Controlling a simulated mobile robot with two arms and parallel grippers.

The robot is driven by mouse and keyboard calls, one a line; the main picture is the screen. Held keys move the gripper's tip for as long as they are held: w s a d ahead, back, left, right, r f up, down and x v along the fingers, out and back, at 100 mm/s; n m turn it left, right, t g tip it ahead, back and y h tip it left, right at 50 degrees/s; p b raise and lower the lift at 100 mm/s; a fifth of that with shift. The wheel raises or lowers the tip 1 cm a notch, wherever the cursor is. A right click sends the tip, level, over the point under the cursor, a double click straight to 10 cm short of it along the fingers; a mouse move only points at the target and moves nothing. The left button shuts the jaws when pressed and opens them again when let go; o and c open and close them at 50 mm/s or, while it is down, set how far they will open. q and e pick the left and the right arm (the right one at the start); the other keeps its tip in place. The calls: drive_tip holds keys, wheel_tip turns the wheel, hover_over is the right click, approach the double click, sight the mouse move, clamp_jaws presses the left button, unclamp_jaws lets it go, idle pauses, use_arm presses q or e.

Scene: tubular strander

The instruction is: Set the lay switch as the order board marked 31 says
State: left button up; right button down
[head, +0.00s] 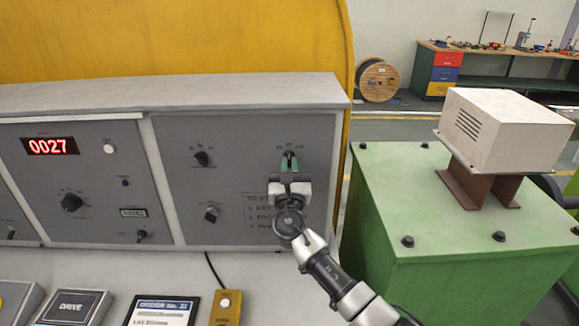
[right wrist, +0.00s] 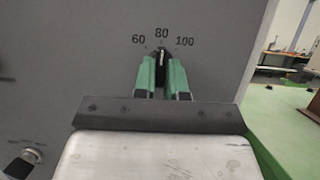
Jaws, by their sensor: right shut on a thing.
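My right gripper (head: 289,165) is at the upper right of the right grey panel, its green fingers shut on a black rotary knob (right wrist: 162,58). In the right wrist view the marks 60, 80 and 100 arc above this knob, and its white pointer line stands upright at 80. No name for the knob is readable. The order board (head: 163,310), a dark-framed white card, lies on the desk; its heading seems to read ORDER No. 31. The line below is small and cut by the picture's bottom edge. My left gripper is not in view.
Two other knobs (head: 201,159) (head: 211,214) sit left on the same panel, near printed steps partly hidden by my gripper. The left panel has a red 0027 display (head: 50,146) and more knobs. A green cabinet (head: 450,235) with a beige box stands right of the console.

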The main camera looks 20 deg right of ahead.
drive_tip(key=m+h+b, duration=0.1)
drive_tip(key=m+b, duration=0.1)
drive_tip(key=m, duration=0.1)
drive_tip(key=m+g+h+b, duration=0.1)
drive_tip(key=m+h+b, duration=0.1)
drive_tip(key=m+b, duration=0.1)
drive_tip(key=shift+a+r+m+g+h+b, duration=0.2)
drive_tip(key=shift+m+g+h+b, duration=0.1)
drive_tip(key=shift+m+b, duration=0.1)
drive_tip(key=m+b, duration=0.1)
drive_tip(key=m+g+h+b, duration=0.1)
drive_tip(key=m, duration=0.1)
drive_tip(key=m+b, duration=0.1)
drive_tip(key=m, duration=0.1)
drive_tip(key=shift+w+r+g+h, duration=0.1)
drive_tip(key=shift+r+g+h, duration=0.2)
drive_tip(key=shift+g, duration=0.1)
drive_tip(key=shift+m, duration=0.5)
drive_tip(key=c, duration=1.2)
unclamp_jaws()
drive_tip(key=shift+a, duration=0.15)
drive_tip(key=shift+w+d+f+g, duration=0.1)
drive_tip(key=shift+d+f+g, duration=0.2)
drive_tip(key=shift+d, duration=0.05)
drive_tip(key=shift+a, duration=0.25)
